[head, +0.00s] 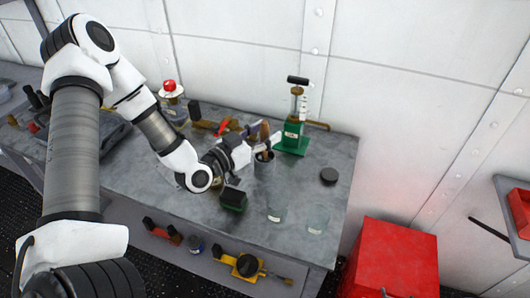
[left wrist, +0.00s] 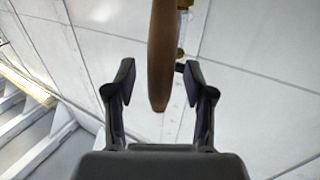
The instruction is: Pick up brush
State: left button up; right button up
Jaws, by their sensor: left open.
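The brush (head: 264,131) stands upright in a grey cup (head: 264,165) on the workbench, its brown end up. In the left wrist view a brown wooden part of the brush (left wrist: 160,55) shows between the fingers, with a gap on each side. My left gripper (head: 260,141) is open and close to the brush, above the cup. It also shows in the left wrist view (left wrist: 160,90), with both fingers apart. The brush's lower part is hidden in the cup. My right gripper is not in view.
A green stand (head: 291,144) is behind the cup. Several tools lie on the lower shelf. A red cabinet (head: 390,262) stands right of the bench.

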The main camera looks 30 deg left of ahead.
pick_arm(q)
jog(key=c, duration=0.3)
grip_shut()
jog(key=shift+r, duration=0.1)
